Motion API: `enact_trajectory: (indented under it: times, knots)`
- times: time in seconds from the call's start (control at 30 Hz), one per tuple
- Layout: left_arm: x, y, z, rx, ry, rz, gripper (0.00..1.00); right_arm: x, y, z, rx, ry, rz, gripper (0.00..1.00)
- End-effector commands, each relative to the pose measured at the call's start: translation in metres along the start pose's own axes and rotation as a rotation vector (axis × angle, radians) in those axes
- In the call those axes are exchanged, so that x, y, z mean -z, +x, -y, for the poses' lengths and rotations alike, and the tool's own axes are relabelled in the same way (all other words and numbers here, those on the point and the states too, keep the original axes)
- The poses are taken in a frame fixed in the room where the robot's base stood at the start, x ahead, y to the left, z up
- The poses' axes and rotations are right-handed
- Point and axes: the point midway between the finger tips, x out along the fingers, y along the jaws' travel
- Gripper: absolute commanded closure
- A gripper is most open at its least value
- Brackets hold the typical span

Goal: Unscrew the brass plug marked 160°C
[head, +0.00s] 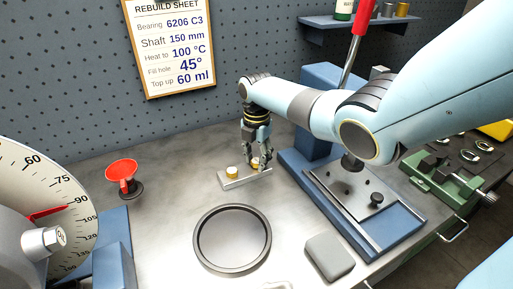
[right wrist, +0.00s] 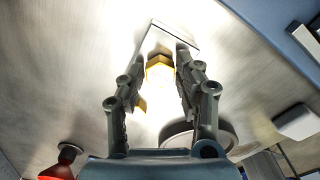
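A small pale metal block (head: 222,183) on the bench carries two brass plugs, a left one (head: 232,172) and a right one (head: 255,162). No marking on either plug is legible, so I cannot tell which reads 160°C. My right gripper (head: 258,164) points down at the block with its fingers spread on either side of the right plug. In the right wrist view a brass plug (right wrist: 159,68) sits between the fingertips, and the other plug (right wrist: 140,105) is partly hidden by glare and a finger. My left gripper is not in view.
A round dark-rimmed dish (head: 233,268) lies in front of the block. A red funnel-shaped piece (head: 121,172) stands left, near a large dial (head: 35,190). A blue press (head: 375,245) stands close on the right. A grey pad (head: 330,257) lies near the front.

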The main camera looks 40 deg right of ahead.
Motion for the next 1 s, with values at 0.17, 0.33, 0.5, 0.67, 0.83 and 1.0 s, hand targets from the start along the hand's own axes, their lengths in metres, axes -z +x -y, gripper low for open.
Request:
enact_trajectory:
  times: [0.17,0.33,0.5,0.67,0.83,1.0]
  knots:
    - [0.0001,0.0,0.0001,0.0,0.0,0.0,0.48,-0.0002,-0.0001,0.0002,0.0,-0.001,0.0,0.92]
    - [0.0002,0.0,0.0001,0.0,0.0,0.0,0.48,-0.0003,-0.0003,0.0001,0.0,-0.012,0.0,1.0]
    - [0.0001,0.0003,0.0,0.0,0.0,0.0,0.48,-0.0004,-0.0004,0.0001,0.0,-0.223,-0.001,1.0]
    - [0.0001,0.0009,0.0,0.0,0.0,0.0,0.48,-0.0002,-0.0004,0.0004,0.0,-0.411,-0.002,1.0]
    - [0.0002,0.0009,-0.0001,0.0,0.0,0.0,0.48,-0.0001,-0.0005,0.0004,0.0,-0.445,-0.002,1.0]
    - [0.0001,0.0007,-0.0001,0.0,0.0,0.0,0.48,-0.0001,-0.0007,0.0003,0.0,-0.443,-0.002,1.0]
